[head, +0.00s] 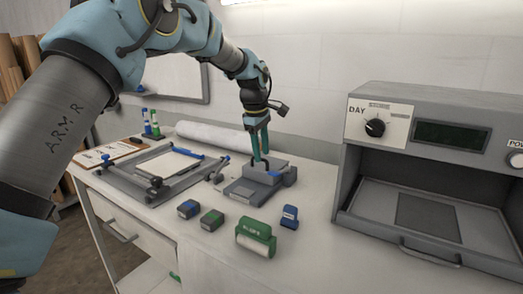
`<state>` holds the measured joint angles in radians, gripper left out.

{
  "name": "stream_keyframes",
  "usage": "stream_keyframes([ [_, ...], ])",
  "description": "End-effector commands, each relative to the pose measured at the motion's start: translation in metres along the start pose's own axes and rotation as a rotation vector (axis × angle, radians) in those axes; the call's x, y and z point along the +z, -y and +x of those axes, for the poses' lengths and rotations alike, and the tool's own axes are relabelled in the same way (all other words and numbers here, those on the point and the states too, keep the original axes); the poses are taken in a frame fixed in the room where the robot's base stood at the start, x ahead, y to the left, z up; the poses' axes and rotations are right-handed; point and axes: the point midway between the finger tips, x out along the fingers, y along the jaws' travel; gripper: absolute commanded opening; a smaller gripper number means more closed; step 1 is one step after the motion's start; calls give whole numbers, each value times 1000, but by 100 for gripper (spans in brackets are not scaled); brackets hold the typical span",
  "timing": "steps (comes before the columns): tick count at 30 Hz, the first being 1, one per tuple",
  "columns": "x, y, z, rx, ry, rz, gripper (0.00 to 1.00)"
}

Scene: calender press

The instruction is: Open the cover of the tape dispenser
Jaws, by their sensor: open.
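Part of the handle and top is hidden behind the fingers.
A grey framed press (150,187) lies left, a white roll (215,138) behind. A grey cabinet (436,116) with a dial stands right. Bare bench lies between the device and the cabinet.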

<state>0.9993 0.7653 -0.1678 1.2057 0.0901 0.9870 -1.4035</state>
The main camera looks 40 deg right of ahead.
Motion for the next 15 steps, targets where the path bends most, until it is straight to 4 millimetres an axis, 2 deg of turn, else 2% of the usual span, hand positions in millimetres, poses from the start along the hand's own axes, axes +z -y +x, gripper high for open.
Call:
stream_keyframes([
  [5, 0, 0, 10, 0, 0, 0, 45],
  [12, 0, 0, 12, 0, 0, 0, 45],
  [15, 0, 0, 12, 1, 0, 0, 36],
])
